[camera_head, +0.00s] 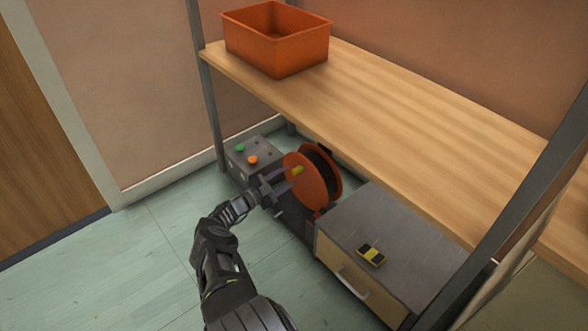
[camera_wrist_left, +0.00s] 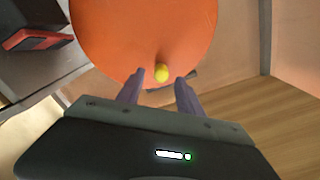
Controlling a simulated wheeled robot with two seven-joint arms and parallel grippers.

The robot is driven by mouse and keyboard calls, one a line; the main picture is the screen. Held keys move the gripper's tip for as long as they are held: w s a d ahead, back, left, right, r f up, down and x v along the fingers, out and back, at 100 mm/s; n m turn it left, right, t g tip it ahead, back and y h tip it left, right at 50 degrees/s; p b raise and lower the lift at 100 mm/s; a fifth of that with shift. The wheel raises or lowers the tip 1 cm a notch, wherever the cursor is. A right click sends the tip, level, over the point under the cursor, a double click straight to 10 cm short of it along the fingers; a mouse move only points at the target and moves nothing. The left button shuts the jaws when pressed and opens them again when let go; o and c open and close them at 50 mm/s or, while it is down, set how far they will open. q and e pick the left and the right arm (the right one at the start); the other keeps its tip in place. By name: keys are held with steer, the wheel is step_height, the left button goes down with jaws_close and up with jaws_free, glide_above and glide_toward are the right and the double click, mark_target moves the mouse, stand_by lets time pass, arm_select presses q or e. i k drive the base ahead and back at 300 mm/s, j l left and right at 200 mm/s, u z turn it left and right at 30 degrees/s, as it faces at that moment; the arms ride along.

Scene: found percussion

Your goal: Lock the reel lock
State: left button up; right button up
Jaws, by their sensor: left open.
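The reel is an orange disc-sided drum (camera_head: 305,183) with a dark winding, standing under the wooden shelf. A small yellow knob (camera_head: 298,170) sticks out from its near face; I cannot tell whether this is the reel lock. In the left wrist view the orange disc (camera_wrist_left: 140,35) fills the upper middle, and the yellow knob (camera_wrist_left: 161,73) shows just beyond and between my fingertips. My left gripper (camera_head: 287,183) is open at the reel's face, its fingers (camera_wrist_left: 160,82) apart with nothing clearly held. My right gripper is not in view.
A grey box with a green and an orange button (camera_head: 252,160) stands left of the reel. A drawer cabinet (camera_head: 385,230) with a yellow-and-black device (camera_head: 371,255) on top is to the right. The wooden shelf (camera_head: 400,110) above carries an orange bin (camera_head: 277,45). Open floor lies left.

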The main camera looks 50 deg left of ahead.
mark_target(318, 213)
steer(key=k, duration=1)
